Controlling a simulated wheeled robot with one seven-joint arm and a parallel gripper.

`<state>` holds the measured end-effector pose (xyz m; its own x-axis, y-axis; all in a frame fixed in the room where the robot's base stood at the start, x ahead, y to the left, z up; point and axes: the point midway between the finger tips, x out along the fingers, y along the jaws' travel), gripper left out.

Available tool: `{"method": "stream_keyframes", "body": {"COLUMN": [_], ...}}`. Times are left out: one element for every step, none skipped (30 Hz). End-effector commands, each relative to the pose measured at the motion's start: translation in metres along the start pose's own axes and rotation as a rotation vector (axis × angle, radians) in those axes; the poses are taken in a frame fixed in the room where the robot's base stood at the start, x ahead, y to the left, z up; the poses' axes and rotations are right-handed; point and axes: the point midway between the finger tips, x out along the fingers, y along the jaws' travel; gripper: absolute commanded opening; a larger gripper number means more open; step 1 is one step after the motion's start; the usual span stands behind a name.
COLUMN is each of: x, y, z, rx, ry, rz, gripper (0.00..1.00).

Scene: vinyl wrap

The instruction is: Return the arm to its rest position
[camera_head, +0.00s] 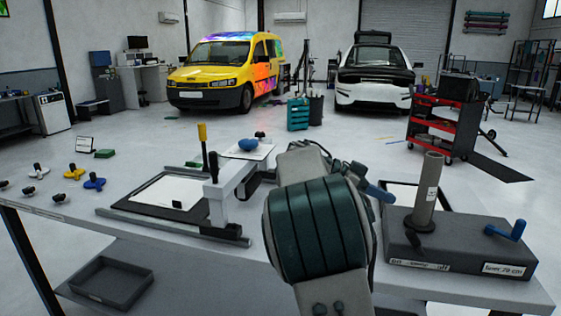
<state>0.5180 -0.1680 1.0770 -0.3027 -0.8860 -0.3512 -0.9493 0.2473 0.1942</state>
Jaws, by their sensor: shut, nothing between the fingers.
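My arm (318,230) rises from the bottom edge in the middle of the head view, with a wide teal and grey section over the worktable (75,215). Its far grey part ends over the table's back area. My gripper is not visible; the arm's own links hide that region, so its fingers cannot be made out.
Left of my arm stand a press-like frame (175,231) with a white sheet and a yellow-handled tool (203,140). Several small knobs lie at the far left. Right of it, a dark box (460,246) bears a grey cylinder (427,190) and a blue crank (506,229).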

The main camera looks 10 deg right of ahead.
Motion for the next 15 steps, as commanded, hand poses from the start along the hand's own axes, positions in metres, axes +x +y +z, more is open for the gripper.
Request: {"method": "stream_keyframes", "body": {"x": [0.004,0.008,0.012,0.015,0.019,0.022,0.024,0.024,0.024,0.023,0.021,0.018,0.015,0.012,0.006], "y": [0.004,0.008,0.013,0.017,0.022,0.030,0.037,0.044,0.054,0.061,0.069,0.079,0.087,0.096,0.107], "z": [-0.001,0.001,0.005,0.008,0.012,0.019,0.025,0.030,0.038,0.043,0.049,0.056,0.060,0.065,0.072], "rx": [-0.033,-0.065,-0.119,-0.167,-0.220,-0.295,-0.353,-0.410,-0.484,-0.537,-0.589,-0.653,-0.701,-0.746,-0.804], "ry": [-0.033,-0.062,-0.107,-0.147,-0.191,-0.251,-0.297,-0.341,-0.396,-0.434,-0.469,-0.511,-0.539,-0.565,-0.594], "rz": [-0.007,-0.014,-0.030,-0.046,-0.067,-0.103,-0.133,-0.167,-0.217,-0.258,-0.301,-0.361,-0.406,-0.454,-0.520], "gripper": [0.00,0.00,0.00,0.00,0.00,0.00,0.00,0.00,0.00,0.00,0.00,0.00,0.00,0.00,0.00]}}
